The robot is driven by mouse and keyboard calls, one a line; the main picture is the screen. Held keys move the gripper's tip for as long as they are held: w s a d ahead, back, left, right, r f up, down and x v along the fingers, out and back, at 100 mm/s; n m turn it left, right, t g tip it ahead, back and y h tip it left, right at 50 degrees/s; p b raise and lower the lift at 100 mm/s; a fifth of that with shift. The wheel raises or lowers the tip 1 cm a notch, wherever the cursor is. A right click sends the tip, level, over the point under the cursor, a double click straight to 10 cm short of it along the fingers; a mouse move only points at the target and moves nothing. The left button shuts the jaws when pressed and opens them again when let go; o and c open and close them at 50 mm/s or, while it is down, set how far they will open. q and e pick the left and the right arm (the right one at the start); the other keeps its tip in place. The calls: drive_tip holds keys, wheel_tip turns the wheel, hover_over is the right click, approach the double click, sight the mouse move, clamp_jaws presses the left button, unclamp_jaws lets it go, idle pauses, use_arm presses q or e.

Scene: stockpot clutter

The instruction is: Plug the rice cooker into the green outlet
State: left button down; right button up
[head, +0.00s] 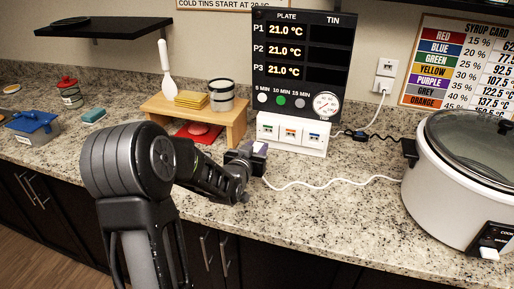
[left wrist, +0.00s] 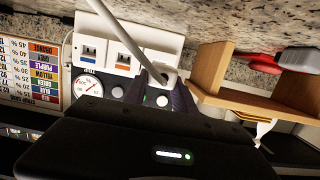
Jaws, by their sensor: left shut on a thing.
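The rice cooker (head: 455,200), white with a glass lid, stands at the right of the head view. A white cord (head: 325,187) runs from it to my left gripper (head: 253,155). In the left wrist view the gripper (left wrist: 162,98) is shut on the white plug (left wrist: 161,72). The white outlet strip (head: 291,146) sits under the dark panel, with green (head: 268,130), orange (head: 291,132) and blue (head: 314,137) outlets. In the wrist view the plug covers the green outlet's place, beside the orange outlet (left wrist: 123,59). I cannot tell whether it is seated. My right gripper is out of view.
A wooden stand (head: 195,112) with yellow slabs and a cup is left of the strip, a red item (head: 198,133) beneath. A black cord (head: 385,136) lies behind the white cord. A blue-lidded box (head: 33,125) is far left. The front middle counter is clear.

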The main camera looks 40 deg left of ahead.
use_arm(q)
drive_tip(key=shift+w+f, duration=0.1)
drive_tip(key=shift+w, duration=0.1)
drive_tip(key=shift+s+b, duration=0.1)
drive_tip(key=shift+b, duration=0.35)
drive_tip(key=shift+r+b+x, duration=0.2)
drive_tip(key=shift+b+x, duration=0.2)
drive_tip(key=shift+x, duration=0.55)
drive_tip(key=shift+r+b+x, duration=0.15)
drive_tip(key=shift+b+x, duration=0.2)
drive_tip(key=shift+x, duration=0.6)
drive_tip(key=shift+r+b+x, duration=0.2)
drive_tip(key=shift+b+x, duration=0.2)
drive_tip(key=shift+x, duration=0.55)
drive_tip(key=shift+b, duration=0.5)
drive_tip(key=shift+b, duration=0.35)
drive_tip(key=shift+b, duration=0.45)
drive_tip(key=shift+r+b+x, duration=0.2)
drive_tip(key=shift+b+x, duration=0.15)
drive_tip(key=shift+x, duration=0.85)
